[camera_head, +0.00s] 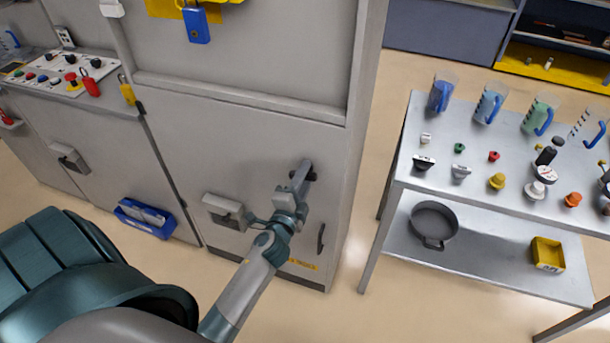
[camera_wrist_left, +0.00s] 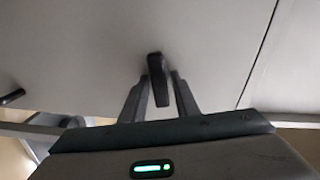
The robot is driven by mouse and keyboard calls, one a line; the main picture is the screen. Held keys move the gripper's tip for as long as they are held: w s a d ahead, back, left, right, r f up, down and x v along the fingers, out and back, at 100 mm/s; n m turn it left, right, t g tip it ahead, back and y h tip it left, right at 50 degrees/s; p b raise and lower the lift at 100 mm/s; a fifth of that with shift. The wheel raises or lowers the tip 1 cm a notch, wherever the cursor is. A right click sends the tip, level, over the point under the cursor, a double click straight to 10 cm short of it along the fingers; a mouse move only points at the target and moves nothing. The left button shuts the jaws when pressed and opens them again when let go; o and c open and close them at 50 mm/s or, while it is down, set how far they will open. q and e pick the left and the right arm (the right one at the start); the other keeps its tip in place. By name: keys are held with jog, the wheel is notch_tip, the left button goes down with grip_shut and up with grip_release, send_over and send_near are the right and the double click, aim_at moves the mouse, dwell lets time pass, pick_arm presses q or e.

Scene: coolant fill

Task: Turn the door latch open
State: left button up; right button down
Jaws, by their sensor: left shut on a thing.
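The door latch (camera_wrist_left: 157,84) is a short dark lever on the grey cabinet door (camera_head: 220,140). In the wrist view it stands near upright, tilted slightly, between the two fingers of my left gripper (camera_wrist_left: 160,80). My left gripper (camera_head: 303,174) is shut on the latch at the right part of the door front. In the head view the gripper covers most of the latch, and only a dark end (camera_head: 311,175) shows beside the fingers. My right gripper is not in view.
A dark handle (camera_head: 320,238) sits below my left gripper, and a grey box-shaped fitting (camera_head: 222,211) to its left. A blue bin (camera_head: 146,217) hangs lower left. A metal table (camera_head: 408,160) with jugs and caps stands right, with clear floor between.

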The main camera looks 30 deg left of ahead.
pick_arm(q)
jog(key=shift+f+m, duration=0.1)
jog(key=shift+m, duration=1.2)
jog(key=o, duration=0.8)
jog(key=shift+c, duration=0.2)
